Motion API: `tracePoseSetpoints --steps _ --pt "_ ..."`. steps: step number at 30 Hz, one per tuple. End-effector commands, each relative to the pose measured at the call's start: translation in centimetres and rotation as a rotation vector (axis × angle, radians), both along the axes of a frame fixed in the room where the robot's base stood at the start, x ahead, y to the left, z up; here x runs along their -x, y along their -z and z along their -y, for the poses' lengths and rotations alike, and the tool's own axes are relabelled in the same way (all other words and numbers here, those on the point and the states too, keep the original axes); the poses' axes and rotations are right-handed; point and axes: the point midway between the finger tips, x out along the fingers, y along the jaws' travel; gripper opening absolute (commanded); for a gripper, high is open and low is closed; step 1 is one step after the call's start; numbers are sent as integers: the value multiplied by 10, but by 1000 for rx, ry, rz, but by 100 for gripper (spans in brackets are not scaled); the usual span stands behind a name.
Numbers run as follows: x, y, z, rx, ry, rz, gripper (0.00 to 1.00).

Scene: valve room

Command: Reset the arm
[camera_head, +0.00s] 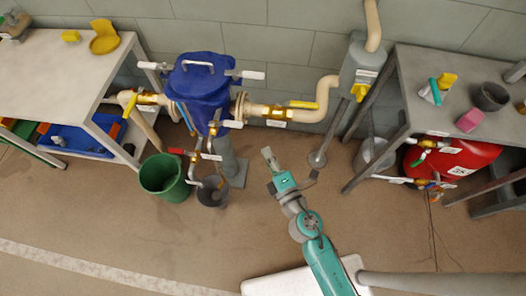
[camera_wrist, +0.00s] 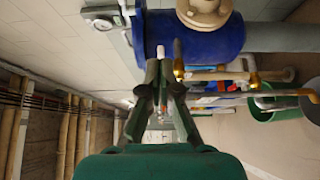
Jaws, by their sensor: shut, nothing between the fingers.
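My gripper (camera_head: 268,155) is raised over the open floor in the head view, in front of the pipework and to the right of the blue vessel (camera_head: 201,88). It is shut and holds nothing. My teal arm reaches up to it from the bottom of the picture. In the wrist view my gripper (camera_wrist: 163,65) shows its dark fingers together at the middle. The blue vessel (camera_wrist: 190,40) lies beyond them in that view, apart from the fingers.
A green bucket (camera_head: 165,176) and a dark bucket (camera_head: 213,190) stand below the vessel. Yellow-handled valves (camera_head: 304,104) sit on the pipe. A left table (camera_head: 50,62) and a right table (camera_head: 425,62) flank it. A red tank (camera_head: 465,158) is under the right table. The front floor is clear.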

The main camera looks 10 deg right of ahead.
Motion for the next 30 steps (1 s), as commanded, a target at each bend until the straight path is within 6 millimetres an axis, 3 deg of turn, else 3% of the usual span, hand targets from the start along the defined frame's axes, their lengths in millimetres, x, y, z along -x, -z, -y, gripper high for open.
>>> tracePoseSetpoints --steps 19,23,30 --pt "5 2 2 -15 1 -10 0" --pt "31 7 11 -105 10 -54 0" --pt "112 9 37 -433 57 -189 0"
